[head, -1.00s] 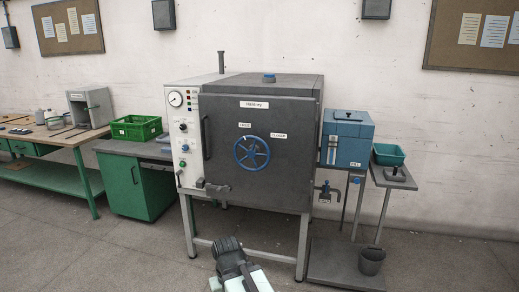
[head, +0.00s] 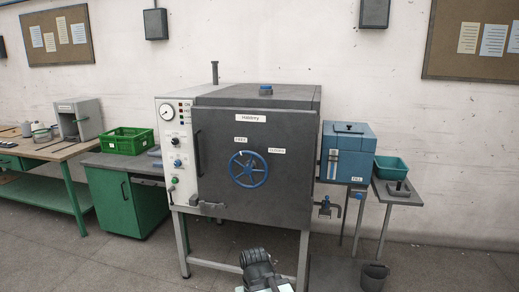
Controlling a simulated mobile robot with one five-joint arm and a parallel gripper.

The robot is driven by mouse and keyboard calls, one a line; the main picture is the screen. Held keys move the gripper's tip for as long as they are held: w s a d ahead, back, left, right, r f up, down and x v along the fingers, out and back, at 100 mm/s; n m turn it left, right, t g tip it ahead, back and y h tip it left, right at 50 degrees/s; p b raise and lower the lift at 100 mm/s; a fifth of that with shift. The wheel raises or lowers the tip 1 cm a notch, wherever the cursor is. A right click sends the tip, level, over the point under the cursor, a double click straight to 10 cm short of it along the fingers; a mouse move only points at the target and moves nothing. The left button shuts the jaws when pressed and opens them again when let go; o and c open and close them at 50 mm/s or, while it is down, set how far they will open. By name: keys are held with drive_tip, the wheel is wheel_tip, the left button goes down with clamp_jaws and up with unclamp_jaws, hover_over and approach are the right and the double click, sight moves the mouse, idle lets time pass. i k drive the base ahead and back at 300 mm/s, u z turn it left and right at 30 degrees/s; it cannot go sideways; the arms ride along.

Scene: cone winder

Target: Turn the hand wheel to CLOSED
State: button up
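The blue spoked hand wheel (head: 248,169) sits on the dark grey front door (head: 225,198) of the cabinet machine. A small label (head: 240,140) is above the wheel, and another label (head: 277,150), which seems to read CLOSED, is at its upper right. A pale mark shows on the wheel's rim near the top. My gripper (head: 256,258) is at the bottom of the head view, low in front of the machine and well apart from the wheel. Its fingers are dark and seen from behind, so I cannot tell whether they are open.
A control panel with a gauge (head: 167,112) is left of the door. A latch handle (head: 207,206) is at the door's lower left. A tap (head: 326,206) sticks out at the right, above a dark bucket (head: 374,276).

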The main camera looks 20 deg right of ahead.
sight(249, 168)
drive_tip(key=z, duration=0.2)
drive_tip(key=i, duration=1.05)
drive_tip(key=u, duration=0.4)
drive_tip(key=i, duration=0.85)
drive_tip(key=u, duration=0.6)
drive_tip(key=k, duration=0.6)
drive_tip(key=u, duration=0.3)
drive_tip(key=i, duration=0.6)
drive_tip(key=z, duration=0.15)
